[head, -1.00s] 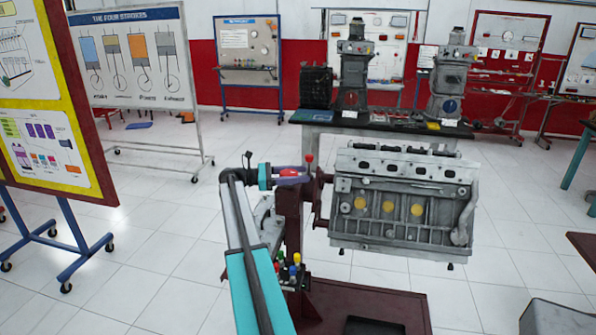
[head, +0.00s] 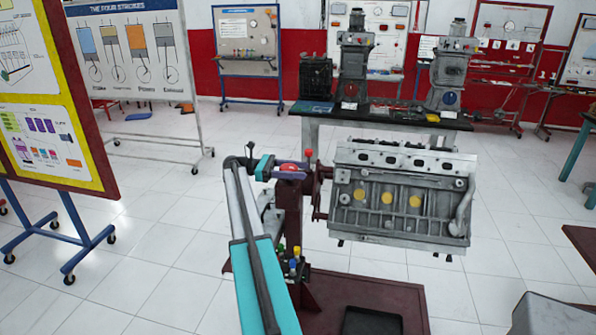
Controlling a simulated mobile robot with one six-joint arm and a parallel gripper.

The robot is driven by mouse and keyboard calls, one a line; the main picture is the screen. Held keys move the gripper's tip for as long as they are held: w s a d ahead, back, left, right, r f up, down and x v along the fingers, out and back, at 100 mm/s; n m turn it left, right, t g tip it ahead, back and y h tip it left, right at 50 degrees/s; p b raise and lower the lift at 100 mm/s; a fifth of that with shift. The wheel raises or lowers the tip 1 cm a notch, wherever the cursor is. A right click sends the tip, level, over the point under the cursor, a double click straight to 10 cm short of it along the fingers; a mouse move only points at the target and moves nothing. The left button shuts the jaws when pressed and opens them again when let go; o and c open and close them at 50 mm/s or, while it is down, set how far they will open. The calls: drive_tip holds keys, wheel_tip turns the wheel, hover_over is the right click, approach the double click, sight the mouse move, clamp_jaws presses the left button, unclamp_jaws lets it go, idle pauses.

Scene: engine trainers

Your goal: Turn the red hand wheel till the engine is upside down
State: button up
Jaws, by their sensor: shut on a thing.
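The grey engine (head: 400,197) hangs on the right of a dark red stand (head: 292,215), its side with several yellow round plugs facing me. It looks slightly tilted, with the row of openings at its top. The red hand wheel (head: 290,166) is at the top of the stand and mostly hidden by my gripper. A red ball knob (head: 308,155) stands upright just right of it. My gripper (head: 288,173) reaches in from the left at the stand's top, its purple fingers shut on the red hand wheel. The exact contact is too small to see.
Coloured knobs (head: 293,262) sit low on the stand, close to my arm. A black tray (head: 371,321) lies on the stand's base. Behind the engine is a dark bench (head: 400,118) with engine models.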

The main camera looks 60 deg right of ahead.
drive_tip(key=o, duration=1)
drive_tip(key=shift+s+d, duration=0.1)
drive_tip(key=shift+o, duration=0.2)
